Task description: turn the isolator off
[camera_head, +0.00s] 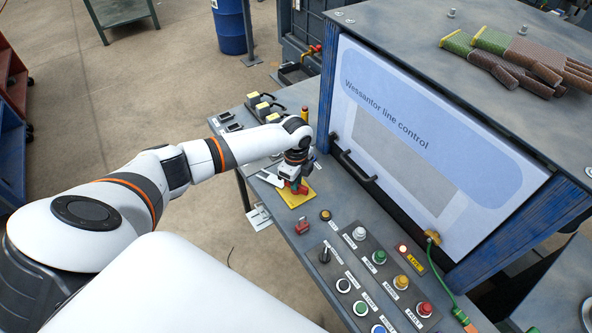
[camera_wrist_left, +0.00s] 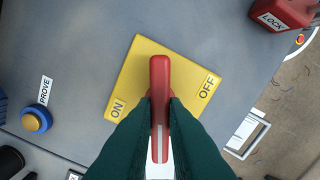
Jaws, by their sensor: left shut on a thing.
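The isolator is a yellow plate (camera_wrist_left: 140,70) marked ON at lower left and OFF at right, with a red handle (camera_wrist_left: 160,75) over it. In the wrist view the handle runs straight up and down the picture, between the two labels. My left gripper (camera_wrist_left: 159,105) is shut on the handle, its dark fingers on both sides of it. In the head view the yellow plate (camera_head: 292,200) lies on the grey bench under my left gripper (camera_head: 297,186), which hides much of the handle. My right gripper is not in view.
A red LOCK block (camera_wrist_left: 284,12) and a PROVE button (camera_wrist_left: 36,120) flank the plate. A panel of knobs and buttons (camera_head: 372,277) lies nearer. The control cabinet with its white board (camera_head: 465,180) and black handle (camera_head: 357,168) rises close behind. Gloves (camera_head: 520,58) lie on top.

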